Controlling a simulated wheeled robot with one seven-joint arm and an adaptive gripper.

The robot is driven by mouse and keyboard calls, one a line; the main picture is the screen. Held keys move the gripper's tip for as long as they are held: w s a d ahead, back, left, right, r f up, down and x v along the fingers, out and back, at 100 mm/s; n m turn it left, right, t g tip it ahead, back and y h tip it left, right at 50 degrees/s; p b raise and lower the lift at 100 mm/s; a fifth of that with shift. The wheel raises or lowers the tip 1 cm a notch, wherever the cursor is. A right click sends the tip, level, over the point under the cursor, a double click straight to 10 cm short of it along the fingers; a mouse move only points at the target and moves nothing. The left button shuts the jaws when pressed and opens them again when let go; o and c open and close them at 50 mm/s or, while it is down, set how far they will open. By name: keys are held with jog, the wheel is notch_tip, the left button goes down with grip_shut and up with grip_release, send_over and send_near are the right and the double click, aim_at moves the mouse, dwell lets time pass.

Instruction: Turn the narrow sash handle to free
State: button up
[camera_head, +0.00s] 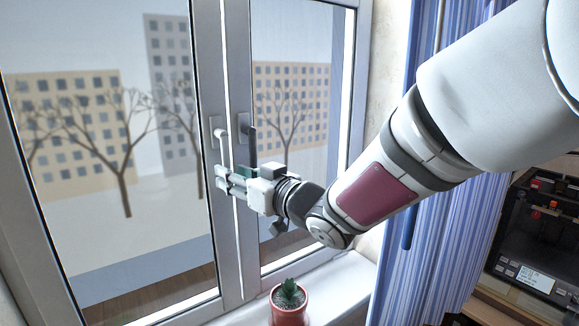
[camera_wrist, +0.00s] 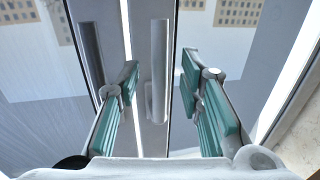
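The narrow sash (camera_head: 290,120) is the right-hand window panel. Its handle (camera_head: 252,145) is a dark upright lever in the head view and points down. In the wrist view the same handle (camera_wrist: 158,70) looks pale grey and stands upright between my fingers. My gripper (camera_head: 222,178) is open at the window's middle posts, near the lower ends of the handles. In the wrist view my gripper (camera_wrist: 160,82) has teal pads on both sides of the handle, with visible gaps. How deep the handle sits between the pads is unclear.
The wide sash's handle (camera_head: 222,143) hangs close to the left; it also shows left of my fingers in the wrist view (camera_wrist: 92,55). A potted plant (camera_head: 289,303) stands on the sill below. A blue curtain (camera_head: 440,230) hangs at the right, with a dark machine (camera_head: 540,240) beyond.

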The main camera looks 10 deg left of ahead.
jog(key=shift+x, duration=1.8)
grip_shut()
